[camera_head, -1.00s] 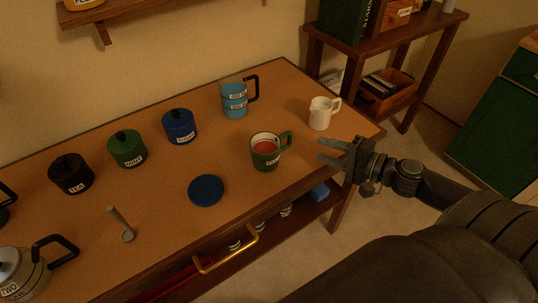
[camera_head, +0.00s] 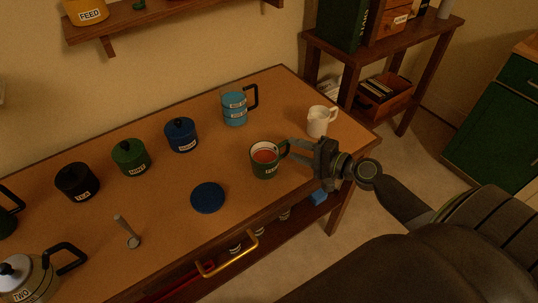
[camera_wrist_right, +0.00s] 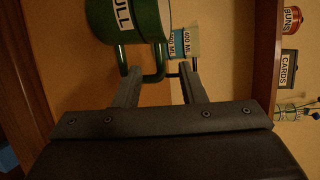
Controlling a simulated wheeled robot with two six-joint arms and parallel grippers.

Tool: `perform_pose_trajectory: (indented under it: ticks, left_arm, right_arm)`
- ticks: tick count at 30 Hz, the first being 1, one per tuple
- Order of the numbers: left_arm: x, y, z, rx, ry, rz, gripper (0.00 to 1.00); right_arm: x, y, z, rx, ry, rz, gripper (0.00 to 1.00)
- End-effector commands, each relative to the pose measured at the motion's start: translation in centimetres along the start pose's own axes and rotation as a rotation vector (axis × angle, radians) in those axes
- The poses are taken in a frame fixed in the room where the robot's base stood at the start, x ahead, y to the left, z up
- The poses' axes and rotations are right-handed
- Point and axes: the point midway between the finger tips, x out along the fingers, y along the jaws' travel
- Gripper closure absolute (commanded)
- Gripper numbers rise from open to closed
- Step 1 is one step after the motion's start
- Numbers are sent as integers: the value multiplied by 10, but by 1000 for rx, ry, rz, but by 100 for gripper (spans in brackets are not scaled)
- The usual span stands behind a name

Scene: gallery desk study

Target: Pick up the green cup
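The green cup (camera_head: 264,163) stands upright on the desk, with a white inside, reddish contents and its handle toward the right. In the right wrist view the cup (camera_wrist_right: 130,18) is at the top, with a FULL label and its handle pointing down. My right gripper (camera_head: 290,149) is at the handle side of the cup. Its two fingers (camera_wrist_right: 160,80) are apart in the wrist view, with the end of the handle between or just before the tips. I cannot tell whether they touch it. My left gripper is not in view.
A white jug (camera_head: 317,122) stands close behind my right gripper. A dark blue disc (camera_head: 208,198) lies front left of the cup. Blue, green and black canisters (camera_head: 181,136) line the left. A brass handle (camera_head: 230,262) juts from the desk front.

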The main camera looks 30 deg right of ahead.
Motion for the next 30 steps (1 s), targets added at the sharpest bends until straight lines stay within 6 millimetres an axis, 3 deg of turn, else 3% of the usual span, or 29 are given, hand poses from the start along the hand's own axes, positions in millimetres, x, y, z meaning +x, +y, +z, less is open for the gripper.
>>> perform_pose_trajectory:
  ticks: [3, 11, 19, 29, 30]
  left_arm:
    - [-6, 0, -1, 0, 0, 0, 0]
    - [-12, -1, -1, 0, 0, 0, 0]
    - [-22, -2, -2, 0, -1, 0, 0]
    - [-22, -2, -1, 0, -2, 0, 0]
    - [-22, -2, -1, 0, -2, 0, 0]
  right_arm:
    - [15, -2, 0, 2, 2, -3, 63]
    - [32, -2, -1, 1, 1, -2, 63]
    - [68, -1, -3, 2, 1, -2, 63]
    - [74, 1, -3, -1, 0, 0, 63]
    - [74, 1, -3, -1, 0, 0, 68]
